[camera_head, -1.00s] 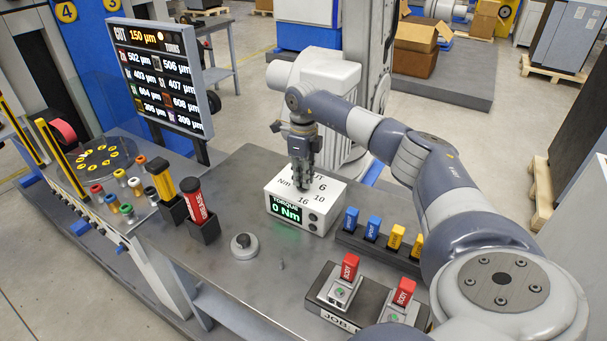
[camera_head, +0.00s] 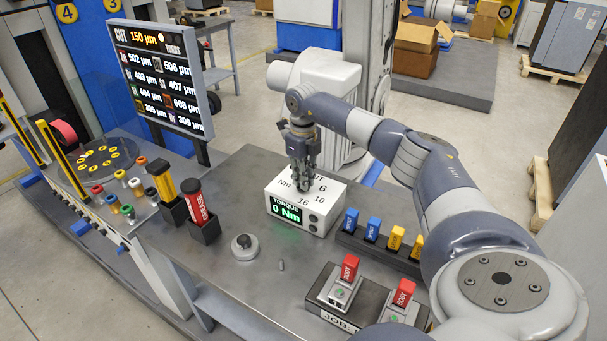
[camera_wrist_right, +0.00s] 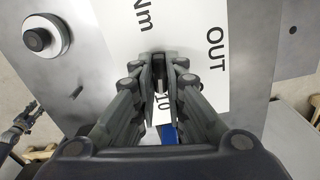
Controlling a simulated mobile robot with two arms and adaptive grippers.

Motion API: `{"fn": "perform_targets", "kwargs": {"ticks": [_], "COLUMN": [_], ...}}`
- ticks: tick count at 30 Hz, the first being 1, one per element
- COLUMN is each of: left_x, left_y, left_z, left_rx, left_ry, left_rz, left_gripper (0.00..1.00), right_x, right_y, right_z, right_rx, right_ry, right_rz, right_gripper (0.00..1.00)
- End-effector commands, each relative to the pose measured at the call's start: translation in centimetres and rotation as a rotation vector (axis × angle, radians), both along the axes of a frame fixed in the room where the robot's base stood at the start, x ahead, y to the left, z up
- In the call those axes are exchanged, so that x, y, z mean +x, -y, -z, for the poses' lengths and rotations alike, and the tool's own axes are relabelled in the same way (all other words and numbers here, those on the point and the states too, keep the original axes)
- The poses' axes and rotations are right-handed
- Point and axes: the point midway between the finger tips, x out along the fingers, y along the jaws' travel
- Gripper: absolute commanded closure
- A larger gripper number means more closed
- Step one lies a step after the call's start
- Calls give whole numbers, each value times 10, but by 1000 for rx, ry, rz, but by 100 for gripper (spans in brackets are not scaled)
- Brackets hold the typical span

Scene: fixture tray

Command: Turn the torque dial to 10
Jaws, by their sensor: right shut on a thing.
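The torque box (camera_head: 328,224) is a white unit on the grey bench. Its green display (camera_head: 286,210) reads 0 Nm. OUT, 6, 10, 16 and Nm are printed on its top, where the dial sits. My right gripper (camera_head: 301,184) points down onto the top and is shut on the dial. In the right wrist view the fingers (camera_wrist_right: 162,95) are on either side of the dark dial (camera_wrist_right: 158,66), with the 10 just below it. The fingers hide most of the dial, so I cannot tell where it points.
A round knob (camera_head: 244,246) stands on the bench in front of the box. A rack with blue and yellow blocks (camera_head: 373,228) is close on its right. Red BODY blocks (camera_head: 348,268) sit on a fixture in front. A grease holder (camera_head: 203,228) stands left.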

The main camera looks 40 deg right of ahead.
Motion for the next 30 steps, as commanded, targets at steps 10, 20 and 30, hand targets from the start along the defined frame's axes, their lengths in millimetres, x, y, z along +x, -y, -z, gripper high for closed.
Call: {"fn": "perform_targets", "kwargs": {"ticks": [10, 20, 30], "left_x": [0, 0, 0], "left_y": [0, -2, -1], "left_z": [0, 0, 0], "left_rx": [0, 2, 1], "left_ry": [0, -1, 0], "left_rz": [-1, -1, 0], "left_gripper": [60, 60, 60], "right_x": [2, 2, 3], "right_y": [1, 1, 0], "right_z": [-3, -14, -84], "right_rx": [-1, -1, -1], "right_ry": [10, 8, 12], "right_rz": [0, -1, 0], "right_gripper": [68, 68, 68]}}
